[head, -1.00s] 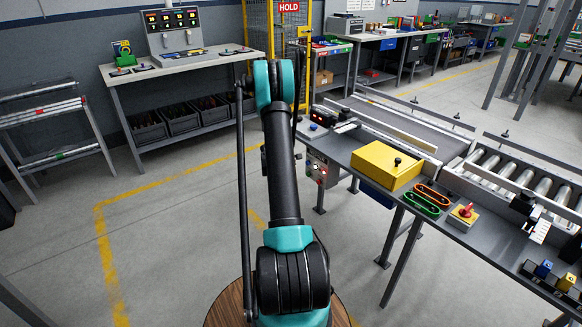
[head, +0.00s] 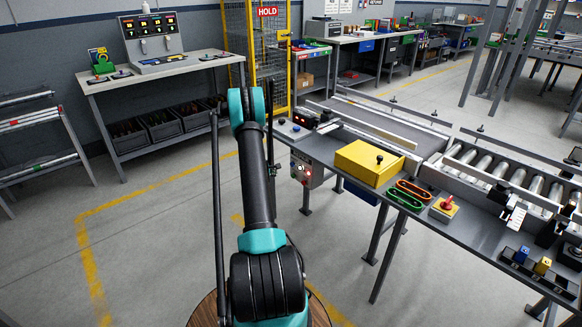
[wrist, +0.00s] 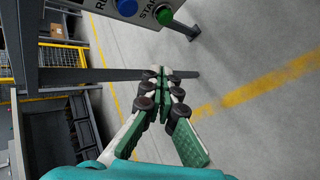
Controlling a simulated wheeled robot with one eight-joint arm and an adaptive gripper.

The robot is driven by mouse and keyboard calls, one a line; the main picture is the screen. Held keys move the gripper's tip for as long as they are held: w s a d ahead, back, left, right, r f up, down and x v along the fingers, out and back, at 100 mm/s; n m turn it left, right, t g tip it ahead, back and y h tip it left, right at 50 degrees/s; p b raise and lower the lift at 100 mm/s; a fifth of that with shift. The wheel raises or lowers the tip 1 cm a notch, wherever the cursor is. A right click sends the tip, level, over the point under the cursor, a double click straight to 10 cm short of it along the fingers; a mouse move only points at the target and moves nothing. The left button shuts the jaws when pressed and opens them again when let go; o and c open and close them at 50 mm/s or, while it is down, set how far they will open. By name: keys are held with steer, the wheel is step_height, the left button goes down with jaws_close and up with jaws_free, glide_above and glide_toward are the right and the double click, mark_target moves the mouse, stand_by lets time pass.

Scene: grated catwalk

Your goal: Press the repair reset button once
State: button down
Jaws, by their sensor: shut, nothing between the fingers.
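In the wrist view a grey panel (wrist: 147,23) at the top edge carries a blue button (wrist: 127,7) and a green button (wrist: 164,14). The lettering beside the blue one is cut off after "RE"; the label by the green one begins "STA". My gripper (wrist: 163,73) is shut and empty, with its fingertips together below the buttons in the picture and apart from them. In the head view a grey control box (head: 303,170) with small buttons and a red light hangs under the near end of the conveyor bench.
The conveyor bench (head: 460,225) holds a yellow box (head: 367,162), red and green oval parts and a red knob on a yellow base (head: 445,207). A workbench with a display console (head: 153,40) stands back left. Floor between them is clear.

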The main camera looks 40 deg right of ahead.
steer(key=d, duration=0.8)
steer(key=shift+w, duration=0.3)
steer(key=shift+d, duration=0.1)
stand_by(1.0)
steer(key=shift+d, duration=0.35)
steer(key=shift+d, duration=0.8)
stand_by(1.1)
steer(key=shift+a, duration=1.2)
steer(key=shift+s+a, duration=0.15)
steer(key=shift+a, duration=1.1)
steer(key=shift+s+a, duration=0.1)
steer(key=shift+a, duration=1.15)
